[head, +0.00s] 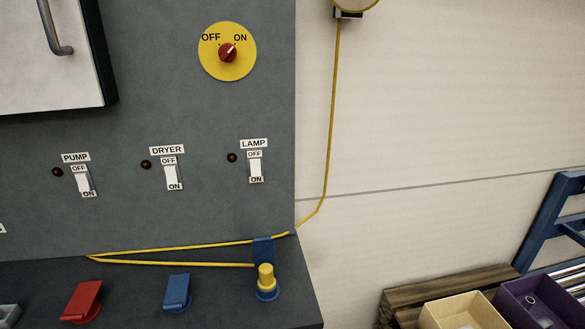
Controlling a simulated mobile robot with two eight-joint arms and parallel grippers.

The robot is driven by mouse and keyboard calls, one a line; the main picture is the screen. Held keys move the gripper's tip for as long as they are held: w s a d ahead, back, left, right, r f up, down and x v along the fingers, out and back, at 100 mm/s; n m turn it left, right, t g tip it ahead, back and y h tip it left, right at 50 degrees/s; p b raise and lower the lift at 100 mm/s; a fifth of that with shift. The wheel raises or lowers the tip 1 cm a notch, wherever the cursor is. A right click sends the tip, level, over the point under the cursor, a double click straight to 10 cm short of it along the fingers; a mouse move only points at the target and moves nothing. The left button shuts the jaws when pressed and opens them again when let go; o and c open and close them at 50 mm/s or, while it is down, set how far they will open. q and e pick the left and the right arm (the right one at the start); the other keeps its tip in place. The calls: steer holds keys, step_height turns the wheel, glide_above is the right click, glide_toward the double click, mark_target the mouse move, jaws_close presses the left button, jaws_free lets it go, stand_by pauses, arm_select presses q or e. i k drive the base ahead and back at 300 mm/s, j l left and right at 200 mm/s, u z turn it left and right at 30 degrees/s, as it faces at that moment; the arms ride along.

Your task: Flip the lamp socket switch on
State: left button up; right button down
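The lamp switch (256,169) is a white rocker on the grey panel, under a LAMP label, with OFF above it and ON below it. I cannot tell for sure which way the rocker is tipped. The small red indicator (232,158) beside it looks dark. A yellow plug (266,276) stands in a blue socket (268,293) below, under a raised blue lid (262,250). Its yellow cable (332,120) runs left, back right, then up the wall to a partly cut-off fixture (350,8). Neither gripper is in view.
Pump (84,182) and dryer (172,175) switches sit to the left, their indicators dark. A red rotary knob (228,52) on a yellow disc points towards ON. Red (83,301) and blue (177,291) socket lids look closed. Bins (462,312) stand lower right. The panel's front looks clear.

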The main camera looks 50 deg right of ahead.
mark_target(255, 163)
steer(key=z, duration=1.4)
